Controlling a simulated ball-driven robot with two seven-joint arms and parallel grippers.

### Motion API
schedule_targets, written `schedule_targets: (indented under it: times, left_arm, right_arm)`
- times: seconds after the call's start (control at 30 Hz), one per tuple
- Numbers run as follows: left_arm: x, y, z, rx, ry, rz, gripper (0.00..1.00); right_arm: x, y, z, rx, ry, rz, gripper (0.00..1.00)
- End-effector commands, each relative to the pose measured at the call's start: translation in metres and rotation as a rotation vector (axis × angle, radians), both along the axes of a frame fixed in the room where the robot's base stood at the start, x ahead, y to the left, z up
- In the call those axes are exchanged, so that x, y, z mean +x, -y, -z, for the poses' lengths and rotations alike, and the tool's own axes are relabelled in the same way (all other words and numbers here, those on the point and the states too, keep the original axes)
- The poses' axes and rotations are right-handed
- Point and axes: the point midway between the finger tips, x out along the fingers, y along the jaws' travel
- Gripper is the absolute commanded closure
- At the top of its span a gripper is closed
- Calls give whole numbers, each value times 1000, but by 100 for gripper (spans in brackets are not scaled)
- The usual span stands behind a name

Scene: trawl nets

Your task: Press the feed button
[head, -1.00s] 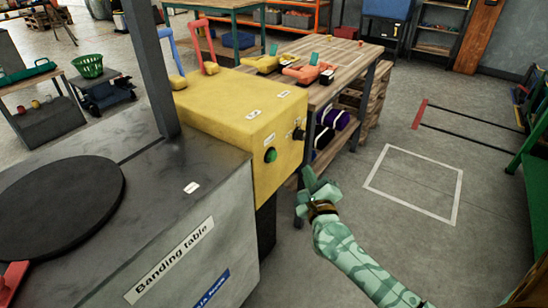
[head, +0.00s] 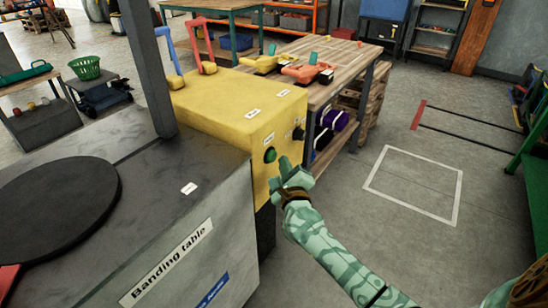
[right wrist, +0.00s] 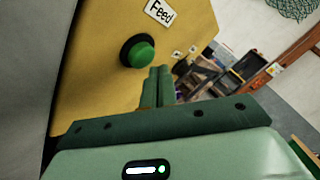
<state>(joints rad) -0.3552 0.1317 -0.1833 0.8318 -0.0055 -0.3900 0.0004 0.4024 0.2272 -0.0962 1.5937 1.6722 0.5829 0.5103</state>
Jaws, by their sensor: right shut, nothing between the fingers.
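The feed button (head: 270,155) is a green round button in a dark ring on the side face of the yellow box (head: 230,105). In the right wrist view the button (right wrist: 138,52) sits left of my fingertips, below a white label reading "Feed" (right wrist: 159,11). My right gripper (head: 281,170) is shut and empty, just right of and a little below the button in the head view. In the right wrist view its two fingers (right wrist: 158,75) lie together, and I cannot tell whether they touch the box face. My left gripper is out of view.
The grey banding table (head: 200,190) with a dark round plate (head: 60,210) stands left of the box. A dark knob (head: 298,133) is on the same face, right of the button. A wooden workbench (head: 350,62) stands behind.

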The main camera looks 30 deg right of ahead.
Motion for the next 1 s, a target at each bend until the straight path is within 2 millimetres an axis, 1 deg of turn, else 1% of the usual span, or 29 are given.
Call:
schedule_targets:
  times: [0.53, 0.77, 1.0]
  left_arm:
    - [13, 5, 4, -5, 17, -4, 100]
    - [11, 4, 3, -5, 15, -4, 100]
    - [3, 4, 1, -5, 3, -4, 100]
  right_arm:
    - [0, 0, 0, 0, 0, 0, 100]
    - [0, 0, 0, 0, 0, 0, 100]
    - [0, 0, 0, 0, 0, 0, 100]
